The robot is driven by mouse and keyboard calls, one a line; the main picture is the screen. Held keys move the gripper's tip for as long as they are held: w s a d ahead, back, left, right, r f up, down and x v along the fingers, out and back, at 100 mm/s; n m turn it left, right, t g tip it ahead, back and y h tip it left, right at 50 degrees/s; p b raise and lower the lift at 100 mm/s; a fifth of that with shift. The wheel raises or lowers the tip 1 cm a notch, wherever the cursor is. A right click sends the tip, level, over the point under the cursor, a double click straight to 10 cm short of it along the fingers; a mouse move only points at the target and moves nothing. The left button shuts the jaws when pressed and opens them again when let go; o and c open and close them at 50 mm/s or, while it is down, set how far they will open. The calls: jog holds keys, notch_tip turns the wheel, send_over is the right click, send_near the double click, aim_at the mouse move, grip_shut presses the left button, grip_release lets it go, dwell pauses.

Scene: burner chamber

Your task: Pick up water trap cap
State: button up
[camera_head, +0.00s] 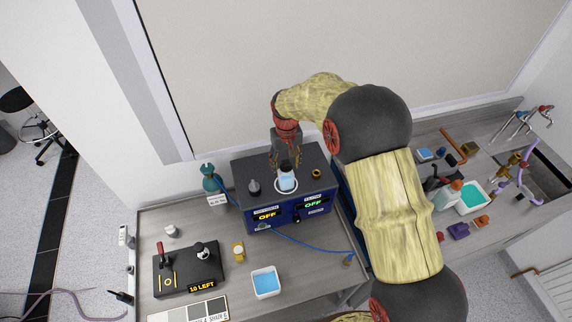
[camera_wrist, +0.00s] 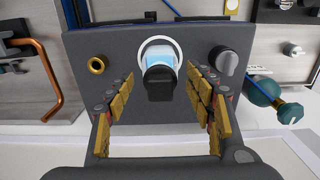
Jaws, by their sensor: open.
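A small clear bottle with blue-white contents (camera_head: 287,179) stands in a white ring on top of the dark burner box (camera_head: 240,172). The wrist view shows the bottle (camera_wrist: 158,55) with a black cap (camera_wrist: 160,83) on its near end; I take this for the water trap cap. My gripper (camera_head: 285,161) is above the box, close to the bottle. In the wrist view its open, yellow-padded fingers (camera_wrist: 160,78) lie to either side of the cap, with gaps on both sides. I cannot tell how far above the cap the fingertips are. Nothing is held.
A grey knob-like fitting (camera_wrist: 228,61) and a brass ring (camera_wrist: 97,64) flank the bottle on the box top. A teal bottle (camera_head: 210,178) stands beside the box. A blue-filled tray (camera_head: 253,284) lies in front. The wall is close behind.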

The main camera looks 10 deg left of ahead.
jog(key=shift+c, duration=0.2)
jog(key=c, duration=0.8)
jog(key=shift+c, duration=0.3)
